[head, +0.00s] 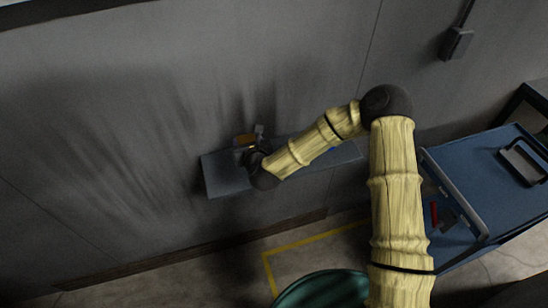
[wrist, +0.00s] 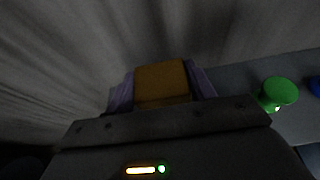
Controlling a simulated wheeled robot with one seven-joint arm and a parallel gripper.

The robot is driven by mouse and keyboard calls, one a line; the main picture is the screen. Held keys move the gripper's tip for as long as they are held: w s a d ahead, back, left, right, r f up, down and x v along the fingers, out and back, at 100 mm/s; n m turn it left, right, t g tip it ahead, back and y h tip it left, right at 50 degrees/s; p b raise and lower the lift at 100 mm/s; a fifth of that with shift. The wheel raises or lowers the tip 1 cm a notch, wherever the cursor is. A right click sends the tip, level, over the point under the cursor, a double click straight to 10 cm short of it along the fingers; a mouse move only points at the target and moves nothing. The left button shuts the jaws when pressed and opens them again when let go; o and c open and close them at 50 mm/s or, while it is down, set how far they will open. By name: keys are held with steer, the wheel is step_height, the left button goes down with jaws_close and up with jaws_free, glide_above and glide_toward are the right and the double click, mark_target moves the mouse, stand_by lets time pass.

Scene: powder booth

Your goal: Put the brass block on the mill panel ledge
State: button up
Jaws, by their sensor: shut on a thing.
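The brass block (wrist: 162,82) is between the two purple-grey fingers of my gripper (wrist: 161,90) in the wrist view. My gripper is shut on it. In the head view the brass block (head: 244,141) is a small orange-brown patch at the end of my arm, over the left part of the grey ledge (head: 225,181) on the wall. The ledge also shows in the wrist view (wrist: 238,78), right of the block. I cannot tell whether the block touches the ledge; its underside is hidden by my gripper.
A green round-topped piece (wrist: 279,92) and a blue piece (wrist: 315,86) are on the ledge, right of my gripper. A blue cart (head: 478,173) with a black handled item stands at the right. A dark green round container (head: 322,290) is below. A wall box (head: 457,43) is upper right.

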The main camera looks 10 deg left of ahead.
step_height(320, 180, down, 6)
steer(key=shift+w+a+p, duration=0.1)
steer(key=shift+p, duration=0.65)
step_height(320, 180, down, 4)
steer(key=shift+r+p, duration=0.25)
steer(key=shift+p, duration=0.35)
steer(key=shift+f, duration=0.1)
steer(key=shift+f+b, duration=0.25)
steer(key=shift+b, duration=0.05)
steer(key=o, duration=1.2)
steer(key=shift+r, duration=0.1)
